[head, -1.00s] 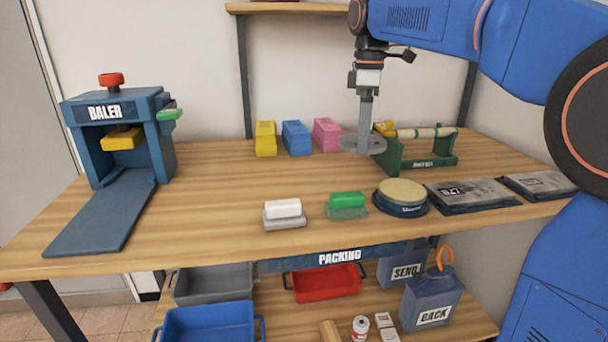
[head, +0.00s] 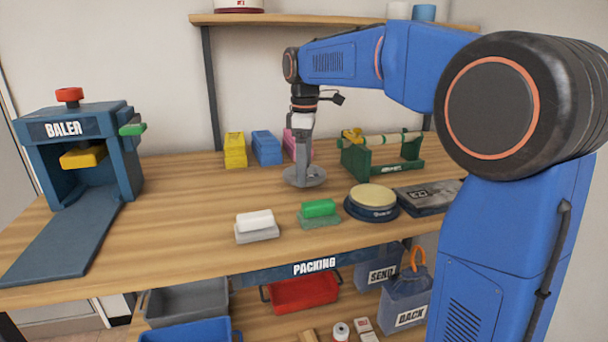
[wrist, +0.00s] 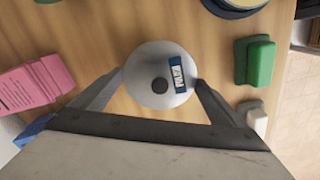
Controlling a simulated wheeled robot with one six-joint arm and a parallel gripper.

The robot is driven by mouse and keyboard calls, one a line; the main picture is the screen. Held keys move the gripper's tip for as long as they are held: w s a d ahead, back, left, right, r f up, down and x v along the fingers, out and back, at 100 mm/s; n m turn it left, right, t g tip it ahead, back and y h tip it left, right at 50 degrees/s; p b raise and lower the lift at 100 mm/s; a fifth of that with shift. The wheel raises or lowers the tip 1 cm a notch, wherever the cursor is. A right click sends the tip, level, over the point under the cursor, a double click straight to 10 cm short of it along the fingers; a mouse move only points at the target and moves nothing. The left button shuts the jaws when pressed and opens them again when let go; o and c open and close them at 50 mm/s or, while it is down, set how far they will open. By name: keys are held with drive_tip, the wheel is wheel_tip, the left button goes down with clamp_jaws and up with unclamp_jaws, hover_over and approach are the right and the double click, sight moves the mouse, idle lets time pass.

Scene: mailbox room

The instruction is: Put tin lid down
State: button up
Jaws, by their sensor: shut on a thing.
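The tin lid (head: 305,178) is a flat grey disc, held low over or touching the wooden tabletop; I cannot tell which. In the wrist view the round lid (wrist: 150,60) shows a dark central knob and a blue-and-white label. My gripper (head: 303,170) points down above it. In the wrist view the two fingers of my gripper (wrist: 160,82) are shut on the lid's sides. A round tin (head: 372,196) with a cream top and dark blue base stands to the right and nearer the front.
Pink blocks (wrist: 30,88) stand close behind the lid, beside blue (head: 267,148) and yellow (head: 235,150) ones. A green dispenser (head: 382,155) stands to the right. Green (head: 319,210) and white (head: 255,222) blocks lie in front. The baler (head: 80,150) is at left; table between is clear.

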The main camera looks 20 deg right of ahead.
drive_tip(key=shift+f, duration=1.35)
drive_tip(key=shift+f, duration=0.2)
drive_tip(key=o, duration=0.7)
drive_tip(key=shift+r, duration=0.15)
wheel_tip(320, 180, up, 12)
drive_tip(key=shift+r, duration=0.1)
